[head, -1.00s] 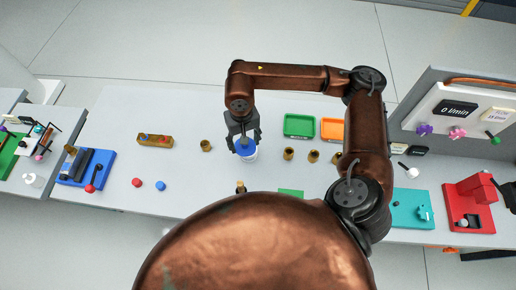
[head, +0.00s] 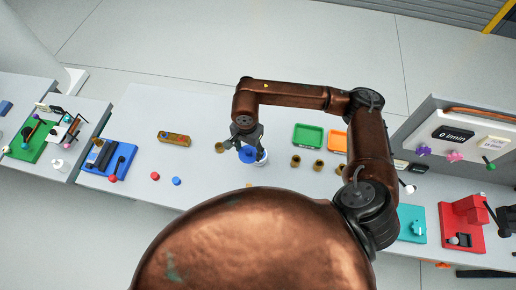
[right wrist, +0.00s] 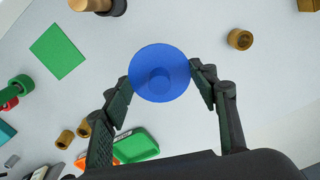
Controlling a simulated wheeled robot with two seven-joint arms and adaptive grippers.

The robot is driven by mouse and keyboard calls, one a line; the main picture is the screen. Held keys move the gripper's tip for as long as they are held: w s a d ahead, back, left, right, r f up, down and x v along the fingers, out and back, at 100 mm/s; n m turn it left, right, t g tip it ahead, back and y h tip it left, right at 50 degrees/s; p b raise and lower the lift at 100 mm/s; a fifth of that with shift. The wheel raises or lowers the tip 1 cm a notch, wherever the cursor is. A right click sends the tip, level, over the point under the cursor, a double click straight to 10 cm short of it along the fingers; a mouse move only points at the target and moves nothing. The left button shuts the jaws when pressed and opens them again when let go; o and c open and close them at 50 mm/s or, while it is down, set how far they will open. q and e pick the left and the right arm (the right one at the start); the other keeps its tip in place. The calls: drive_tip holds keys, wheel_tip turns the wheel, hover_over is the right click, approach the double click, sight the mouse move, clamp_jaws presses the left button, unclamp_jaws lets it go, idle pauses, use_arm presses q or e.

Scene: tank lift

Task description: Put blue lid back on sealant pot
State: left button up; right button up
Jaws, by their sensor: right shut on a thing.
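The blue lid (head: 248,155) is held in my right gripper (head: 247,146), at the left side of the white sealant pot (head: 263,158) in the head view. The lid partly covers the pot there. In the right wrist view the round lid (right wrist: 160,60) with its central knob sits between the two fingertips (right wrist: 160,76), one at each side. The pot cannot be made out in the wrist view. I cannot tell the gap between lid and pot. My left gripper is not in view.
A brass bushing (head: 220,147) stands left of the gripper, and several more stand to the right. A green tray (head: 308,136) and an orange tray (head: 337,141) lie behind them. A red ball (head: 155,176) and a blue ball (head: 176,181) lie at the left front.

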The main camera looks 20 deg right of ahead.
drive_tip(key=w+d+f, duration=0.1)
drive_tip(key=f, duration=0.1)
drive_tip(key=w+d+f+p, duration=0.1)
drive_tip(key=d+f, duration=0.1)
drive_tip(key=w+d+f+p, duration=0.1)
drive_tip(key=d+f, duration=0.1)
drive_tip(key=shift+d, duration=0.2)
drive_tip(key=f, duration=0.1)
drive_tip(key=f+p, duration=0.1)
drive_tip(key=f, duration=0.1)
drive_tip(key=shift+w+d+f+p, duration=0.15)
drive_tip(key=shift+d+f+p, duration=0.1)
drive_tip(key=shift+p, duration=0.15)
drive_tip(key=shift+f, duration=0.15)
drive_tip(key=shift+f, duration=0.1)
drive_tip(key=shift+f+b, duration=0.3)
drive_tip(key=shift+b, duration=0.3)
drive_tip(key=o, duration=1)
drive_tip(key=shift+c, duration=0.2)
drive_tip(key=shift+r, duration=0.1)
